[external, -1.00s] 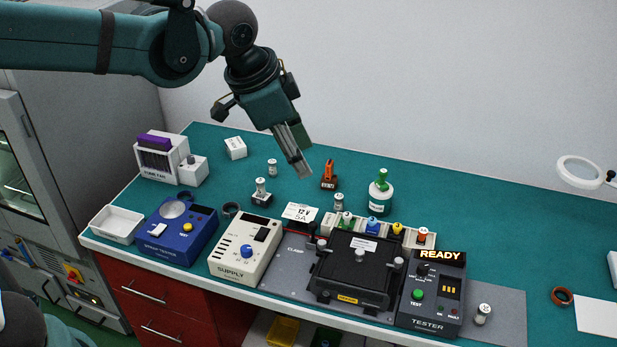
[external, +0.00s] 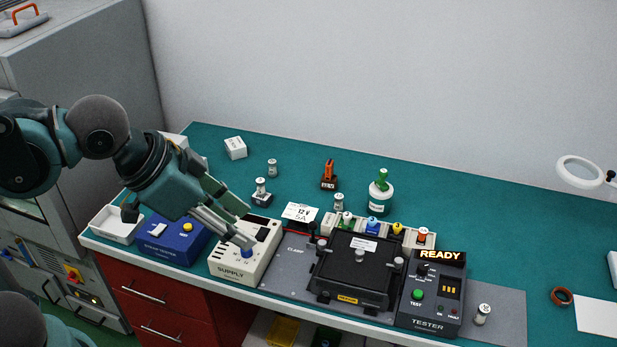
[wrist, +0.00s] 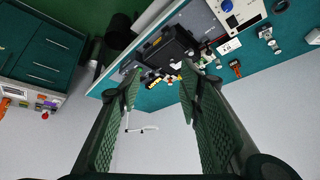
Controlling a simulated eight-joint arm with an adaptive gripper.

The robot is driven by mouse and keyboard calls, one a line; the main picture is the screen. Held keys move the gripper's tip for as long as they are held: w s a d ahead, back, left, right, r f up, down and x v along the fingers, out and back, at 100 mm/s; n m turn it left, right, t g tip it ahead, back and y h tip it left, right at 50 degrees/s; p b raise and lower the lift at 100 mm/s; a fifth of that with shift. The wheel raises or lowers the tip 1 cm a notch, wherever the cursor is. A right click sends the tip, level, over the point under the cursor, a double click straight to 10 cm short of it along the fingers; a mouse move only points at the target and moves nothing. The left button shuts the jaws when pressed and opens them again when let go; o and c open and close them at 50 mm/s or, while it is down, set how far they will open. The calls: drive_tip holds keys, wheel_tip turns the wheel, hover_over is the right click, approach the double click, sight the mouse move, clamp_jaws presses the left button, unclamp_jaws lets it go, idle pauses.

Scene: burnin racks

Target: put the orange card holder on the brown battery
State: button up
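An orange upright piece (external: 329,167), which looks like the card holder, stands at the middle back of the bench. Directly beneath it is a small dark brown block (external: 328,184) with a pale label; I cannot tell whether this is the battery or the holder's own base. The orange piece also shows in the wrist view (wrist: 235,66). My gripper (external: 248,227) is over the white supply unit, left of and in front of the orange piece. In the wrist view its fingers (wrist: 160,84) are spread with nothing between them.
The supply unit (external: 231,262) is under my gripper. A black clamp fixture (external: 350,285) and tester (external: 430,300) stand to the right. Small labelled cylinders (external: 272,168) and a green-topped bottle (external: 380,200) stand near the orange piece.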

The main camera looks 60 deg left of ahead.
drive_tip(key=shift+s+d+f, duration=0.3)
drive_tip(key=shift+s+f, duration=0.1)
drive_tip(key=shift+s, duration=0.2)
drive_tip(key=shift+s+d+f, duration=0.25)
drive_tip(key=shift+s+f, duration=0.15)
drive_tip(key=shift+s, duration=0.2)
wheel_tip(320, 180, down, 8)
drive_tip(key=b, duration=0.8)
drive_tip(key=shift+f, duration=0.1)
idle(0.4)
